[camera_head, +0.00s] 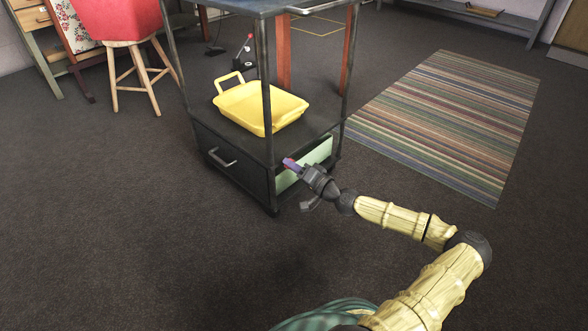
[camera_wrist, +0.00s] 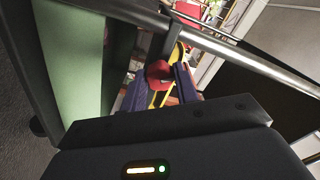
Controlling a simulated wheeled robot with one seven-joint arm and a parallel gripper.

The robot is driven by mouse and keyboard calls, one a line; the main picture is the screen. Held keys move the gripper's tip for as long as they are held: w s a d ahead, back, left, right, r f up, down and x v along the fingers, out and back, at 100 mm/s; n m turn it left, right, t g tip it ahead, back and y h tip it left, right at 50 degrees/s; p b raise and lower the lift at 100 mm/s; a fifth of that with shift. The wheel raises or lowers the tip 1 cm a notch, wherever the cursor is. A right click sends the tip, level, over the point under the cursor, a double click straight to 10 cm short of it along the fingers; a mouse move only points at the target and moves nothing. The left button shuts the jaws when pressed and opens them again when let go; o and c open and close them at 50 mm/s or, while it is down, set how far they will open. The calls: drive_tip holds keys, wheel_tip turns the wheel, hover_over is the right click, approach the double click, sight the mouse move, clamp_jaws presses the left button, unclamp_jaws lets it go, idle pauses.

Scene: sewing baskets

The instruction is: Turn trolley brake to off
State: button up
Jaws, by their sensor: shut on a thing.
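The dark trolley (camera_head: 232,161) stands in the middle of the head view, with a drawer at its base and a pale green panel (camera_head: 318,153) on its right side. My gripper (camera_head: 291,163) is at the trolley's lower right side, by the lower shelf edge. In the wrist view its dark blue fingers (camera_wrist: 160,88) are shut on a small red knob (camera_wrist: 158,72). The knob looks like the brake's handle, but the rest of it is mostly hidden. I cannot tell the brake's setting. The green panel also shows in the wrist view (camera_wrist: 78,62).
A yellow tray (camera_head: 240,104) sits on the lower shelf. A trolley post (camera_head: 266,90) and a metal bar (camera_wrist: 235,52) are close to my gripper. Behind are a device with a red-tipped lever (camera_head: 243,58) and a red stool (camera_head: 118,18). A striped rug (camera_head: 450,120) lies right; the front floor is clear.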

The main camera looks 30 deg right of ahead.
drive_tip(key=shift+a+f+n+p, duration=0.1)
drive_tip(key=shift+n+p, duration=0.85)
drive_tip(key=shift+n, duration=4.85)
drive_tip(key=o, duration=1)
